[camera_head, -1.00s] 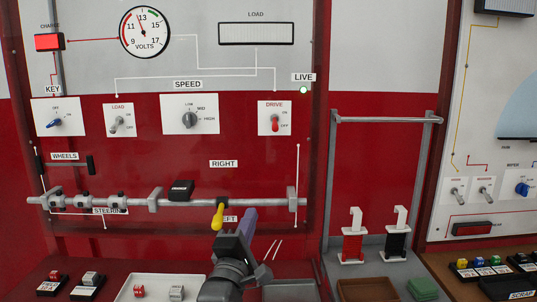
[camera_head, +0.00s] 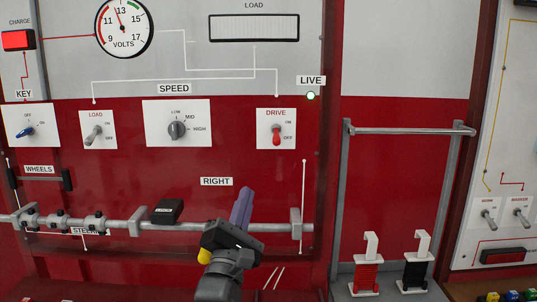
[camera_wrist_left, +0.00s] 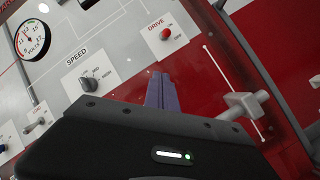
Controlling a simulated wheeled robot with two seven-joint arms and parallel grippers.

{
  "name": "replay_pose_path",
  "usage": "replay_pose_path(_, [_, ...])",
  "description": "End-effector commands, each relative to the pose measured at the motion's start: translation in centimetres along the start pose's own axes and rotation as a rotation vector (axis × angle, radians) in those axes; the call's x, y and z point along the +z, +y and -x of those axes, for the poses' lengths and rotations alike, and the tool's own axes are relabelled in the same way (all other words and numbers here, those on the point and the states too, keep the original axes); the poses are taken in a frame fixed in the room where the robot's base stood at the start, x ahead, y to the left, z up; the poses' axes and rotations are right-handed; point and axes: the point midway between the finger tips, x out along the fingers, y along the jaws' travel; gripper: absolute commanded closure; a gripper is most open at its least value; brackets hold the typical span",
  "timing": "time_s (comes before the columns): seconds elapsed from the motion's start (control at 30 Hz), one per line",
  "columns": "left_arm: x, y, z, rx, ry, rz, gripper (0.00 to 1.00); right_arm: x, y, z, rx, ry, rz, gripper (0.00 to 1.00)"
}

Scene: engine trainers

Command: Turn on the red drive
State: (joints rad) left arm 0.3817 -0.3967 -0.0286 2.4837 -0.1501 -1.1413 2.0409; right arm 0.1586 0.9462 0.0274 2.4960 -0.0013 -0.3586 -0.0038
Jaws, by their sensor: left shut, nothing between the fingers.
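The red drive switch (camera_head: 276,135) sits on a white plate labelled DRIVE, with ON marked above and OFF below. Its red lever hangs down toward OFF. It also shows in the left wrist view (camera_wrist_left: 166,34), beyond the fingertips. My left gripper (camera_head: 244,196) is shut and empty, its purple fingers pointing up in front of the red panel, below and left of the switch and apart from it. In the left wrist view the shut fingers (camera_wrist_left: 161,80) point toward the DRIVE plate. My right gripper is not in view.
A grey steering bar (camera_head: 110,223) runs across the panel behind my left gripper. A yellow knob (camera_head: 204,256) is partly hidden by my wrist. The speed dial (camera_head: 177,129) and load switch (camera_head: 94,135) are to the left. A green LIVE lamp (camera_head: 311,96) is lit.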

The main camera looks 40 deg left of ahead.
Motion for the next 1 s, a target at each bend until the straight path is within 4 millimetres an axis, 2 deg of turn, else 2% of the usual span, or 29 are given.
replay_pose_path(0.2, [0.0,0.0,-0.3,-0.001,0.001,-0.001,1.0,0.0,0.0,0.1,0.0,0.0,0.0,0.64])
replay_pose_path(0.37, [0.0,0.1,-1.7,-0.001,0.001,-0.001,1.0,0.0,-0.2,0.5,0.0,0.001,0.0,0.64])
replay_pose_path(0.57, [0.0,0.1,-5.0,-0.002,0.003,-0.001,1.0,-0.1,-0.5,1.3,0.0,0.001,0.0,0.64])
replay_pose_path(0.83, [0.1,0.1,-10.5,-0.001,0.002,0.0,1.0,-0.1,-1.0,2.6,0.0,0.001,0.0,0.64])
replay_pose_path(0.9, [1.6,0.2,-10.6,-0.001,-0.002,0.001,1.0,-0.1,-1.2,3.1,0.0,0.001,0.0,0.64])
replay_pose_path(1.0, [2.8,0.1,-10.8,-0.002,0.0,0.0,1.0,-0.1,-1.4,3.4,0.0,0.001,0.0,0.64])
